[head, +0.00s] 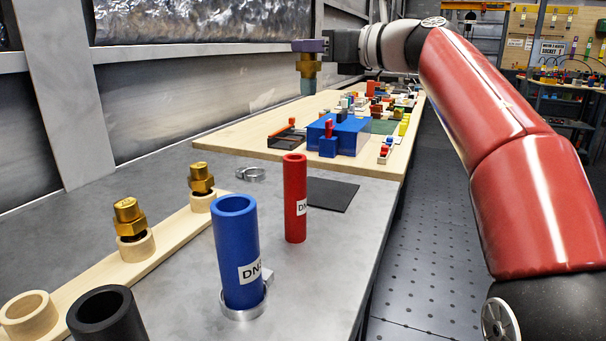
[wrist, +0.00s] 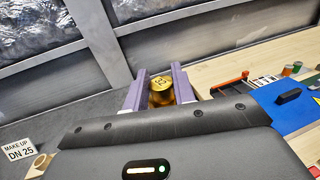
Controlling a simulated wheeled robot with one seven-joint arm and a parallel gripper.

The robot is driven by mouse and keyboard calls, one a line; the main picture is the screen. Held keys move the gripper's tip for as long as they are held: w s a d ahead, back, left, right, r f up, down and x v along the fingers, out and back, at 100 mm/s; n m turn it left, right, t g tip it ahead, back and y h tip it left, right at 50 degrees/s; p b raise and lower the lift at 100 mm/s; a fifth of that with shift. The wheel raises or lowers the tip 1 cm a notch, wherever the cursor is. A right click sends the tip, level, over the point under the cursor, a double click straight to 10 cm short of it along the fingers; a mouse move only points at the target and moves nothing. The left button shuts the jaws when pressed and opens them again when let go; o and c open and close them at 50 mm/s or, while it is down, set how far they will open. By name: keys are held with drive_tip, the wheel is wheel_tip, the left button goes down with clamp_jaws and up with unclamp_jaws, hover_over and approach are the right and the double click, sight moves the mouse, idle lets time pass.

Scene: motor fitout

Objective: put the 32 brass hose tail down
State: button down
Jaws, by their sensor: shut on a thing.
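My gripper (head: 310,46) is shut on a brass hose tail (head: 308,68). It holds the hose tail upright, high above the bench, with its grey-blue lower end pointing down. In the wrist view the purple fingers of my gripper (wrist: 160,76) stand either side of the golden hex top of the hose tail (wrist: 161,90). The mark on that top is too small to read surely. Two other brass fittings, a nearer one (head: 129,216) and a farther one (head: 201,178), stand in a pale wooden rack (head: 172,235). An empty ring of the rack (head: 29,313) is at the near left.
A blue hose (head: 237,245) stands in a metal clamp, with a red hose (head: 295,198) behind and a black hose (head: 106,315) in front. A loose clamp (head: 250,174) and dark mat (head: 331,194) lie beyond. A blue box (head: 340,134) and small parts crowd the wooden board (head: 225,131).

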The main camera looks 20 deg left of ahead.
wheel_tip(320, 180, down, 19)
drive_tip(key=b, duration=0.6)
drive_tip(key=shift+s+d+b, duration=0.1)
drive_tip(key=shift+b, duration=0.25)
drive_tip(key=c, duration=1.2)
unclamp_jaws()
drive_tip(key=shift+o, duration=0.2)
drive_tip(key=b+v, duration=0.1)
drive_tip(key=v, duration=1.1)
